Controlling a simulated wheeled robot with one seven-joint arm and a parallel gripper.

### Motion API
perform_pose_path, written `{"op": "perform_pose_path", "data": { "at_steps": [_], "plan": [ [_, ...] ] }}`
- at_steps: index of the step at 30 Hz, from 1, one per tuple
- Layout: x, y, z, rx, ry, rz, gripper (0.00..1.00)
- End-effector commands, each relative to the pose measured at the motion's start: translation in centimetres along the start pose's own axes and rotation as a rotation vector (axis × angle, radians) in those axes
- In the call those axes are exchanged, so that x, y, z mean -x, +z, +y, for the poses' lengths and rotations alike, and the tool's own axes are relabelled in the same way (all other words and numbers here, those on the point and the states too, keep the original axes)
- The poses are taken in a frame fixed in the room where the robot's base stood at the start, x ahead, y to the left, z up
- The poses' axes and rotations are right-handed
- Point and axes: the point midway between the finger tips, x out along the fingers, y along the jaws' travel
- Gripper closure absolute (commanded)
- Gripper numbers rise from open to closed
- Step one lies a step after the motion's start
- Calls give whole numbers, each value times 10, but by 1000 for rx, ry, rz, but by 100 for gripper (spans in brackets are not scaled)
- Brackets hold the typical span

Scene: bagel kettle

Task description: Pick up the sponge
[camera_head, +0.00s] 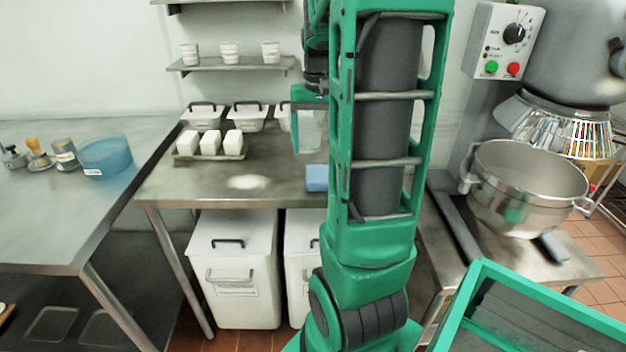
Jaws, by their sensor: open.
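A blue block that looks like the sponge (317,178) lies on the steel table (270,189), near its front edge. My green arm hides its right side. My gripper (309,145) points down above the table, up and slightly left of the sponge in the picture.
A tray (208,157) with three white blocks and lidded white containers (245,118) stand at the table's back left. A shelf (230,67) with cups is above. A mixer bowl (525,190) stands right. The table left of the sponge is clear.

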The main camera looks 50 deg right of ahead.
Motion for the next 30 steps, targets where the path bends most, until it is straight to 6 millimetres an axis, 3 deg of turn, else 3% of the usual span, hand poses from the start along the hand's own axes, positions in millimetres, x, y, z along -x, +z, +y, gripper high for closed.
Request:
{"op": "perform_pose_path", "data": {
  "at_steps": [3, 11, 21, 30],
  "plan": [
    [-18, 1, 0, 1, 0, -3, 25],
    [-35, 2, -1, 3, 0, -2, 25],
    [-78, 5, 2, 3, 0, -1, 25],
    [-83, 5, 2, 4, 0, 0, 25]
  ]
}}
